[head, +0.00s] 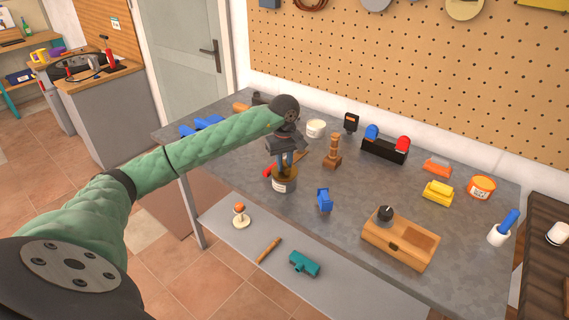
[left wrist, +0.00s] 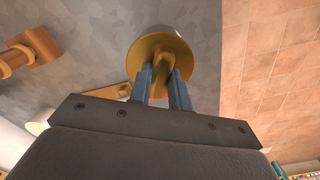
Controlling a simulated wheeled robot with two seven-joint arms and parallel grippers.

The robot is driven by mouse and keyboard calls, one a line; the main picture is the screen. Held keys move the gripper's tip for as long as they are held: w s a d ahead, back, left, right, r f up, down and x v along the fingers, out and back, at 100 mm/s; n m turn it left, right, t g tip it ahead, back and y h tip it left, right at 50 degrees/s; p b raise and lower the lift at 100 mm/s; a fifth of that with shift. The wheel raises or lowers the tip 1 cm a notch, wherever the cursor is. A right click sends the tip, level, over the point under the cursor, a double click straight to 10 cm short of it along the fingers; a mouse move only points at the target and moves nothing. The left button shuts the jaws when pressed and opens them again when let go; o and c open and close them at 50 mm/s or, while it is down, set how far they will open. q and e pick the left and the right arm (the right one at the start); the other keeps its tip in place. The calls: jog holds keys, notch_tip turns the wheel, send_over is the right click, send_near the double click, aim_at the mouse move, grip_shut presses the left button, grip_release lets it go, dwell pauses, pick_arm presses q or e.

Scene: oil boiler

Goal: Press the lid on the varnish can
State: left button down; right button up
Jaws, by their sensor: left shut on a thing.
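The varnish can (head: 284,185) is a grey can with a pale label, standing on the grey workbench near its front edge. A gold-brown lid (head: 290,172) is at the can's top; I cannot tell whether it is fully seated. My left gripper (head: 286,165) points down from above with its blue fingers shut on the lid's raised grip. In the left wrist view the round gold lid (left wrist: 140,58) shows with its grip between the fingers (left wrist: 165,75). Part of the can (left wrist: 205,40) shows beyond the lid. My right gripper is not in view.
On the workbench (head: 340,235), a blue item (head: 324,199) lies right of the can and a brown wooden stand (head: 333,152) is behind it. A white tub (head: 315,128) is farther back. A wooden box (head: 400,240) stands at the front right. A lower shelf (head: 285,245) holds a teal tool.

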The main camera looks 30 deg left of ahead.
pick_arm(q)
jog(key=b, duration=0.2)
jog(key=shift+f+b, duration=0.2)
jog(key=shift+b, duration=0.2)
dwell(2.7)
dwell(0.4)
jog(key=c, duration=0.7)
grip_release()
jog(key=shift+r, duration=0.1)
jog(key=shift+r+p, duration=0.65)
jog(key=shift+r, duration=2.8)
grip_shut()
